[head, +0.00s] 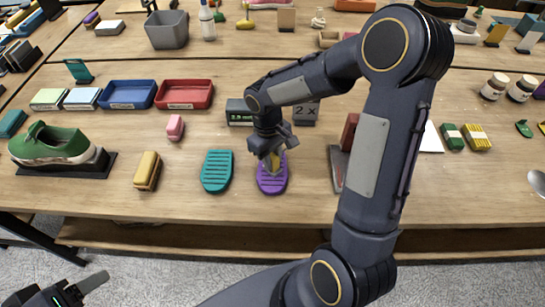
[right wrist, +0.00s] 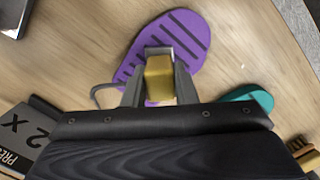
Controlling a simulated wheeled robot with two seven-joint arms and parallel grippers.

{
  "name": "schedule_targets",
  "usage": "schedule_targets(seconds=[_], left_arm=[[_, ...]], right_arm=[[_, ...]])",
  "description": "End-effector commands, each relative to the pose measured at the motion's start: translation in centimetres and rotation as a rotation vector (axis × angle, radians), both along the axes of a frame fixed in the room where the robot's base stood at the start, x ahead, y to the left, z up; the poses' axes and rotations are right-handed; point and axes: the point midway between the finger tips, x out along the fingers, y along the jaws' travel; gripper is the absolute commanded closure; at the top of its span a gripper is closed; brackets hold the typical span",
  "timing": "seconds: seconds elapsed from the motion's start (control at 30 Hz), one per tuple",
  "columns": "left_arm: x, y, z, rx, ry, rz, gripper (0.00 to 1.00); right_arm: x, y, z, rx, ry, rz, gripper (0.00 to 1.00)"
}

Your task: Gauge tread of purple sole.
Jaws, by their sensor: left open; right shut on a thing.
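The purple sole (head: 271,187) lies flat near the front edge of the table, its dark tread bars facing up. It also shows in the right wrist view (right wrist: 190,30). My right gripper (head: 272,153) is over the sole's far half, shut on a yellow gauge probe (right wrist: 160,82). The probe points down at the sole and hides part of it; I cannot tell whether it touches. A dark box with a lit display (head: 240,112) stands behind the sole; its digits are too small to read surely. My left gripper (head: 75,292) is open and empty at the lower left, off the table.
A teal sole (head: 216,171) lies just left of the purple one. A brush (head: 147,171) and a green sneaker on a stand (head: 50,146) are further left. Blue (head: 128,94) and red trays (head: 184,94) are at the back left.

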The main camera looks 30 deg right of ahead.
Motion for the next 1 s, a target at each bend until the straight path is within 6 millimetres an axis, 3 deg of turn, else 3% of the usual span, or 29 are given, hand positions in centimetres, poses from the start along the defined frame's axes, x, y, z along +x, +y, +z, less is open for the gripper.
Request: schedule_targets(seconds=[0.17, 1.0], left_arm=[[0.0, 0.0, 0.3, 0.0, 0.0, 0.0, 0.35], [0.0, 0.0, 5.3, 0.0, 0.0, 0.0, 0.35]], right_arm=[[-0.1, 0.0, 0.2, 0.001, 0.003, 0.0, 0.93], [0.0, 0.0, 6.9, 0.0, 0.001, 0.0, 0.93]])
